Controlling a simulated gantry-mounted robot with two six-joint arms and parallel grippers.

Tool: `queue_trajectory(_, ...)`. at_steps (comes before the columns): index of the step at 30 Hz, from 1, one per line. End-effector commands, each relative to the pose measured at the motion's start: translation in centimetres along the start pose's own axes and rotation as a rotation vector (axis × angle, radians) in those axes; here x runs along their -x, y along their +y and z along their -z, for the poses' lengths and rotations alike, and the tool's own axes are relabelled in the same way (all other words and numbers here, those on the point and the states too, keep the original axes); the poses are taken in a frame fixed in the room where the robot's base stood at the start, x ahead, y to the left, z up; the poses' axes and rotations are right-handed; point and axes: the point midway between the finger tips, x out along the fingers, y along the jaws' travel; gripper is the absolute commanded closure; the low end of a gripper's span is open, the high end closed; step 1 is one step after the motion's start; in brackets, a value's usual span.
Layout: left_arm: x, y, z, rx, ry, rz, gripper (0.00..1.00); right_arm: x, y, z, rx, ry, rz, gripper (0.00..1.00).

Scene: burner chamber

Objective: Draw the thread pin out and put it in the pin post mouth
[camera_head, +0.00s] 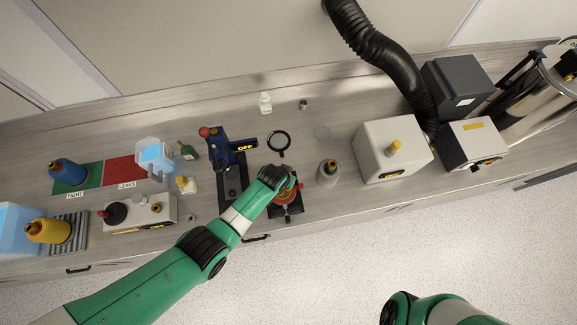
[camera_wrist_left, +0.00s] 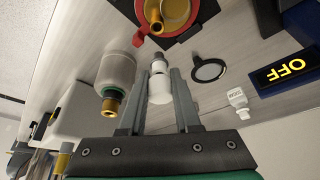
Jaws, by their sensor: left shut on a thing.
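My left gripper (camera_head: 290,186) is over a red round fixture (camera_head: 287,199) on a black base at the bench's front. In the left wrist view, its fingers (camera_wrist_left: 159,76) are closed on a small white cylindrical piece with a grey end, apparently the thread pin (camera_wrist_left: 159,89). The grey end points toward the red fixture (camera_wrist_left: 172,14), which has a brass mouth at its centre. The pin looks apart from the fixture, but the gap is hard to judge. I cannot tell which thing is the pin post. In the head view the gripper hides the pin. My right gripper is out of view.
A grey bottle with a brass top (camera_head: 328,173) stands close right of the gripper. A magnifier (camera_head: 279,141) and a blue stand with an OFF display (camera_head: 222,148) are behind it. A white box (camera_head: 392,150) is farther right.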

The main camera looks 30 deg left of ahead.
Motion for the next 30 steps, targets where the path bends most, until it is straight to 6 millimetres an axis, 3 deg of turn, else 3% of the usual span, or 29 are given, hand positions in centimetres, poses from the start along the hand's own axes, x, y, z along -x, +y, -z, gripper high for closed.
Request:
queue_trajectory(15, -4.8, 0.0, -2.0, 0.000, 0.000, 0.000, 1.00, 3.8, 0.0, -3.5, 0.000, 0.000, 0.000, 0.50)
queue_trajectory(30, -5.0, 0.0, -2.1, 0.000, 0.000, 0.000, 1.00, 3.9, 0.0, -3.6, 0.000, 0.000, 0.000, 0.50)
